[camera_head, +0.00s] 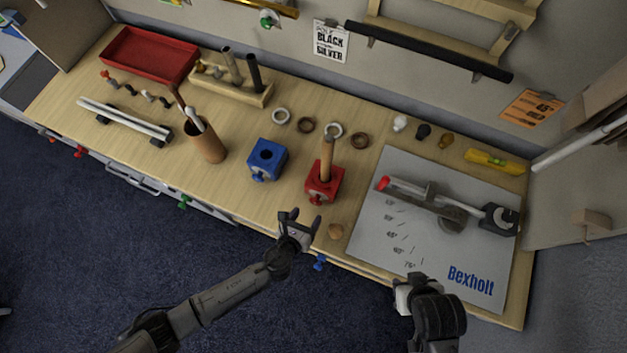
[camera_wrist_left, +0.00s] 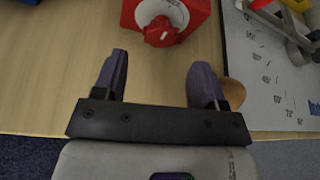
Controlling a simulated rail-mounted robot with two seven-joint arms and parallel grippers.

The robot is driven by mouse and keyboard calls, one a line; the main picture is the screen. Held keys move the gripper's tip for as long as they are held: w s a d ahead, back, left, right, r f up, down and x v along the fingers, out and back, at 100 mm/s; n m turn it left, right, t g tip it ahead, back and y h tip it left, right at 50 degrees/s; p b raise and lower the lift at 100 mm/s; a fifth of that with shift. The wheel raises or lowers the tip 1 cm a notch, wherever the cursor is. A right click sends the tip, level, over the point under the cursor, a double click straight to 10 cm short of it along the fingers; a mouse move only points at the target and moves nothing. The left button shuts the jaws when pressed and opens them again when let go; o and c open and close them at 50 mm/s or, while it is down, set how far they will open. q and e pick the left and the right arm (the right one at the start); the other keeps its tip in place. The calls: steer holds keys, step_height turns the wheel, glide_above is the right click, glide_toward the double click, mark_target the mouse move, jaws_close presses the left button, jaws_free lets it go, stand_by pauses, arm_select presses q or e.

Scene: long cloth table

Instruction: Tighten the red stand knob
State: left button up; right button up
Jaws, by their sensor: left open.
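The red stand (camera_head: 325,183) is a red block on the workbench with a wooden rod (camera_head: 327,158) standing upright in it. Its red knob (camera_head: 316,199) is on the front face; in the left wrist view the knob (camera_wrist_left: 161,32) shows just beyond and between my fingers. My left gripper (camera_head: 299,220) is open and empty, in front of the stand at the table's front edge, apart from the knob. My right gripper (camera_head: 408,283) is at the front of the grey mat; its fingers are mostly hidden by its wrist.
A blue stand (camera_head: 267,160) is left of the red one. A round wooden piece (camera_head: 335,231) lies close to my left gripper's right side. The grey mat (camera_head: 375,235) carries a cutting tool. Several rings lie behind the stands. A pencil cup (camera_head: 207,145) stands further left.

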mark_target(315, 204)
arm_select(q)
steer(key=shift+x, duration=2.75)
steer(key=c, duration=0.9)
